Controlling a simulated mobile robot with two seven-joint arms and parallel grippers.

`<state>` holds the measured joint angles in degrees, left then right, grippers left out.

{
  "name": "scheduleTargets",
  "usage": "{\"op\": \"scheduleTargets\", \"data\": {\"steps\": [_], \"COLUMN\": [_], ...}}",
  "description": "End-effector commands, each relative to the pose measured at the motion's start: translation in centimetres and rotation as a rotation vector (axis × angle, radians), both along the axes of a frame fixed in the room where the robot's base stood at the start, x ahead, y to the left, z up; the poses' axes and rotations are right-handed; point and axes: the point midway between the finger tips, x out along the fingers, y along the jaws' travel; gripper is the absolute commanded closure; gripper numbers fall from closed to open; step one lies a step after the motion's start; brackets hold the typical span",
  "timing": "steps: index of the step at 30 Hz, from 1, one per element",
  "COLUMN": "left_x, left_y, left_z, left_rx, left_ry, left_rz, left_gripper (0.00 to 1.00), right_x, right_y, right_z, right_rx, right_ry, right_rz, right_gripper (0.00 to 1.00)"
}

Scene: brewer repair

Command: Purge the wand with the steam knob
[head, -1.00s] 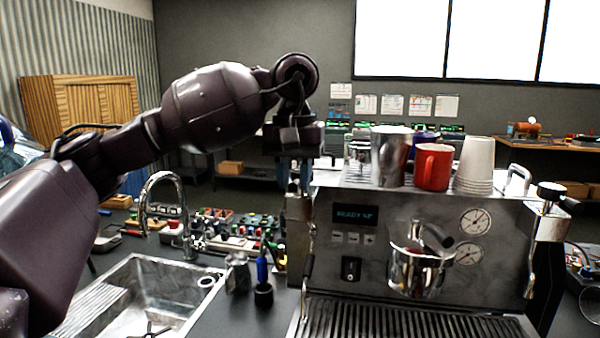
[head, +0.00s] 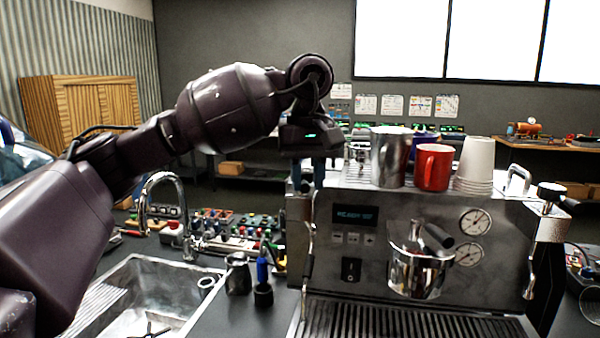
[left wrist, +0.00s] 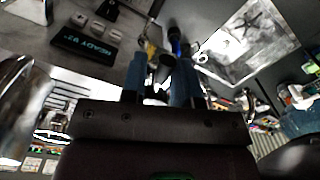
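The espresso machine (head: 430,215) stands at right, its lit display (head: 354,214) on the front. A thin steam wand (head: 309,262) with a dark grip hangs at its left side, over the counter beside the drip tray. My left gripper (head: 307,178) points down over the machine's top left corner, above the wand. Its blue fingers are apart; they also show in the left wrist view (left wrist: 162,72), with a small bright patch between them. A steam knob at that corner is hidden by my gripper, and I cannot tell whether the fingers touch it. My right gripper is out of view.
A steel pitcher (head: 390,158), a red mug (head: 433,167) and stacked white cups (head: 475,165) stand on the machine. A black-topped knob (head: 551,191) is at its right corner. A small jug (head: 238,273) and a sink (head: 150,290) are at left.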

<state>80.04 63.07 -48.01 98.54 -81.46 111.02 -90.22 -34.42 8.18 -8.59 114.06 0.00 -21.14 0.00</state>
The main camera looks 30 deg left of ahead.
Motion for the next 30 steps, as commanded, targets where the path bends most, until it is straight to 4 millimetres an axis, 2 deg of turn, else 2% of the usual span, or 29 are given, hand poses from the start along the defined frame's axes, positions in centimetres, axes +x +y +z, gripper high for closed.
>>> {"op": "scheduleTargets", "data": {"steps": [30], "left_x": [2.4], "left_y": [-2.2], "left_z": [0.0], "left_rx": [0.001], "left_ry": [0.001], "left_rz": [0.514], "left_gripper": [0.72], "right_x": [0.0], "right_y": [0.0], "right_z": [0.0], "right_rx": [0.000], "right_ry": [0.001], "right_rz": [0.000], "right_gripper": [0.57]}}
